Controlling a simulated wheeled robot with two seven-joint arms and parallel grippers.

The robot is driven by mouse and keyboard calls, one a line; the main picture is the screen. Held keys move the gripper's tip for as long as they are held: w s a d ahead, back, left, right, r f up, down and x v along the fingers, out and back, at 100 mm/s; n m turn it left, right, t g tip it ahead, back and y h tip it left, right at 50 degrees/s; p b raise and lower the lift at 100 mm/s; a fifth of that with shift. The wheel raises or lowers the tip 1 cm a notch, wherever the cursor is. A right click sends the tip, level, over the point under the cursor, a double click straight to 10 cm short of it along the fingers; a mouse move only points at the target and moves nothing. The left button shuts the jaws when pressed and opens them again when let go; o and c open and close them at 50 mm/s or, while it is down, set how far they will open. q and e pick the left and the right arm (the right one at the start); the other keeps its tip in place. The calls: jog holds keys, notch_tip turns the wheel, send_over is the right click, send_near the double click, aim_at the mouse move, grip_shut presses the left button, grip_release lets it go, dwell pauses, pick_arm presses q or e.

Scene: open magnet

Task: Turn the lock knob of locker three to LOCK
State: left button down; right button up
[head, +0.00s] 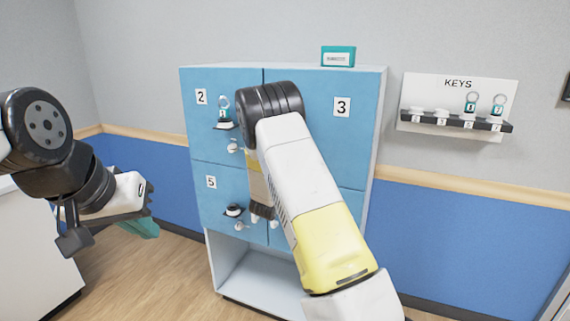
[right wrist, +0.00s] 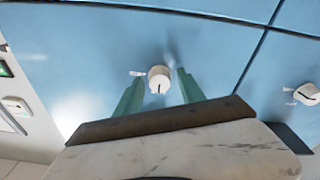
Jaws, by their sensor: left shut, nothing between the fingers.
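Locker three is the upper right blue door (head: 352,140) of the cabinet, marked 3. My right arm covers its left part in the head view and hides its knob there. In the right wrist view a white round knob (right wrist: 159,84) with a dark mark sits on a blue door. My right gripper (right wrist: 159,73) is open, its green fingers on either side of that knob with small gaps; I cannot tell whether they touch it. A small white label, too small to read, is left of the knob. My left gripper (head: 142,228) is shut and empty at the left, away from the cabinet.
Lockers 2 (head: 200,125) and 5 (head: 205,200) have small shelves and knobs. Another knob (right wrist: 306,95) shows at the right in the wrist view. A teal box (head: 338,56) stands on the cabinet. A KEYS rack (head: 455,105) hangs right. The cabinet's bottom is open.

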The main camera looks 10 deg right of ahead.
dwell(0.3)
jog(key=v, duration=0.7)
jog(key=shift+s+a, duration=0.25)
jog(key=shift+s, duration=0.05)
jog(key=s+a+r+n+g+y, duration=0.1)
jog(key=s+a+r+g+y, duration=0.4)
jog(key=s+r+y, duration=0.6)
jog(key=s+d+n+g+y, duration=0.1)
jog(key=s+g, duration=0.3)
jog(key=s, duration=2.2)
jog(key=shift+s+d+n+g+y, duration=0.3)
jog(key=shift+s+n+g+y, duration=0.15)
jog(key=shift+n, duration=0.35)
